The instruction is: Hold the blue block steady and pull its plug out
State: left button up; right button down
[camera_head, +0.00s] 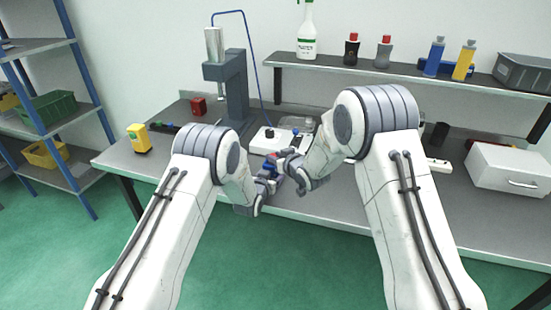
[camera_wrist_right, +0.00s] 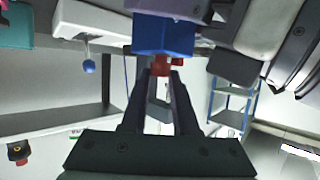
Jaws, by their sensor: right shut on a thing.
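The blue block (camera_wrist_right: 163,36) fills the top middle of the right wrist view. It shows small and partly hidden between my grippers in the head view (camera_head: 266,178). Its red plug (camera_wrist_right: 160,69) adjoins the block's face; I cannot tell how deep it sits. My right gripper (camera_head: 284,163) is shut on the plug, with its fingers on either side of it (camera_wrist_right: 161,78). My left gripper (camera_head: 262,192) appears shut on the blue block, holding it near the bench's front edge; its fingers are partly hidden.
The grey bench (camera_head: 330,208) lies behind my grippers. A shelf (camera_head: 400,74) carries bottles. The bench's left part has free room.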

jog(key=shift+r, duration=1.1)
dwell(1.1)
jog(key=shift+r, duration=2.5)
pick_arm(q)
jog(key=o, duration=1.4)
